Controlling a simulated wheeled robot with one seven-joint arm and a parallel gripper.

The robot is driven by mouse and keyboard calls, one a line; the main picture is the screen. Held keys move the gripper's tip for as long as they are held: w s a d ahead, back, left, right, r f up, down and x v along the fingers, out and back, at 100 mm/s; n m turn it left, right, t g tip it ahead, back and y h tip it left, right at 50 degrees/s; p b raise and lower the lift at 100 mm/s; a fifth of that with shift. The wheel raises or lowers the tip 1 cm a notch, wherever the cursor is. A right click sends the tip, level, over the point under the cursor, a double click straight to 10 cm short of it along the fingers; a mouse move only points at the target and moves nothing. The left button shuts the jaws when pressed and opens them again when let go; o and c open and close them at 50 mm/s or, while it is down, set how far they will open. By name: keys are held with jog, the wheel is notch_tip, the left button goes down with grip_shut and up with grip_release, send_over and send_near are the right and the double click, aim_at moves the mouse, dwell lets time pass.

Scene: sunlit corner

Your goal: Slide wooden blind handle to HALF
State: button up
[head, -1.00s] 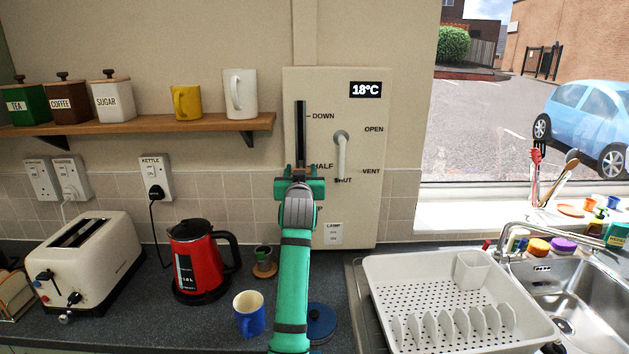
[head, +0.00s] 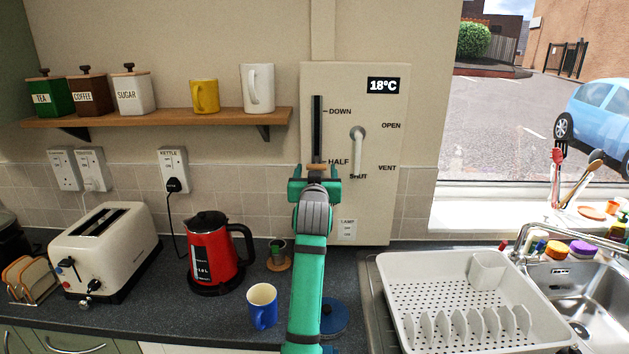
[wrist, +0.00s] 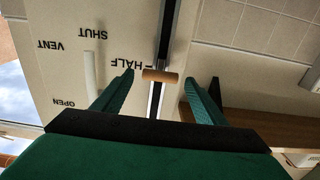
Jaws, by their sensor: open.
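The wooden blind handle (head: 317,167) is a short, light-brown bar on a dark vertical slot (head: 317,125) in the cream wall panel (head: 385,215). In the head view it shows just below the level of the HALF label (head: 338,161). In the wrist view, which is upside down, the handle (wrist: 160,76) lies crosswise over the slot near the HALF mark. My green gripper (head: 315,178) is open at the handle. In the wrist view its fingertips (wrist: 158,80) stand either side of the handle with visible gaps. The lower slot is hidden behind my gripper in the head view.
On the same panel, a white lever (head: 358,150) stands right of the slot among OPEN, VENT and SHUT. A shelf (head: 180,117) with canisters and mugs is to the left. A red kettle (head: 212,255), blue mug (head: 262,306) and white dish rack (head: 400,300) are below.

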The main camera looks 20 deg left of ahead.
jog(key=v, duration=0.7)
jog(key=shift+s, duration=0.2)
